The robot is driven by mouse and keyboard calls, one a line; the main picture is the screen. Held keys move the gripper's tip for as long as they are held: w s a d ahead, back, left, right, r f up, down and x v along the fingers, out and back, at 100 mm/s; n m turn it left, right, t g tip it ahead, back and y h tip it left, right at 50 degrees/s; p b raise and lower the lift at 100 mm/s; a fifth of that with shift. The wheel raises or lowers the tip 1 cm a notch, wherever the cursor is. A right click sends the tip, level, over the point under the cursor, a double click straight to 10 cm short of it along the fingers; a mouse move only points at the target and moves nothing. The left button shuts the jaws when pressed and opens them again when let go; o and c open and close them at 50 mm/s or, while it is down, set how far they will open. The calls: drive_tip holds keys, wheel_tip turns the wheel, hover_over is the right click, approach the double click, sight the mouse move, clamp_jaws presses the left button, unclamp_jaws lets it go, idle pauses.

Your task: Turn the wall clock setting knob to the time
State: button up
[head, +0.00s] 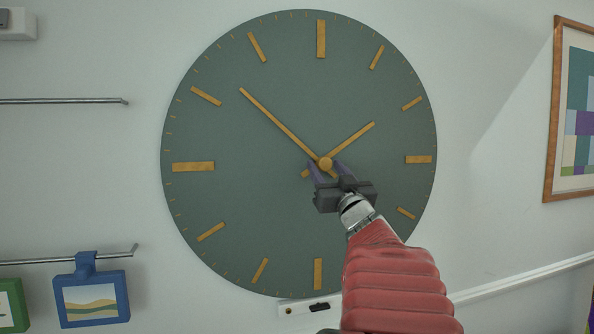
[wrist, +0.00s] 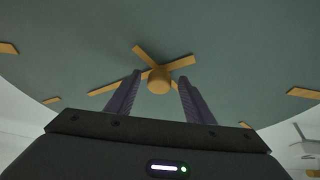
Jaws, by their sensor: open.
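The wall clock (head: 230,130) has a round grey-green dial with gold hour marks. Its gold centre knob (head: 325,163) shows in the head view and also in the wrist view (wrist: 160,82). The long hand (head: 275,120) points up and left, between the ten and eleven marks. The short hand (head: 355,137) points up and right, between the one and two marks. My gripper (head: 325,166) is open at the dial's centre, with one dark finger on each side of the knob. In the wrist view the fingers (wrist: 160,76) stand apart from the knob, with gaps visible on both sides.
A framed picture (head: 573,110) hangs at the right. Metal rails (head: 60,101) stick out at the left, and a blue framed landscape (head: 92,298) hangs from the lower one. A small white strip (head: 300,308) is under the clock. A pale rail (head: 510,281) runs at lower right.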

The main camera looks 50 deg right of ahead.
drive_tip(key=shift+c, duration=0.6)
drive_tip(key=c, duration=0.9)
drive_tip(key=shift+m+h, duration=0.4)
drive_tip(key=shift+m, duration=0.1)
drive_tip(key=m, duration=0.2)
drive_tip(key=m+g+h, duration=0.1)
drive_tip(key=m+g, duration=0.1)
drive_tip(key=m, duration=0.1)
drive_tip(key=shift+w+a+m+h, duration=0.1)
drive_tip(key=shift+a+m+h, duration=0.2)
drive_tip(key=shift+h, duration=0.1)
drive_tip(key=m+g, duration=0.1)
drive_tip(key=m, duration=0.2)
drive_tip(key=m+g+h, duration=0.1)
drive_tip(key=m+g, duration=0.1)
drive_tip(key=m, duration=0.1)
drive_tip(key=shift+r+m, duration=0.15)
drive_tip(key=shift+m, duration=0.15)
drive_tip(key=o, duration=1)
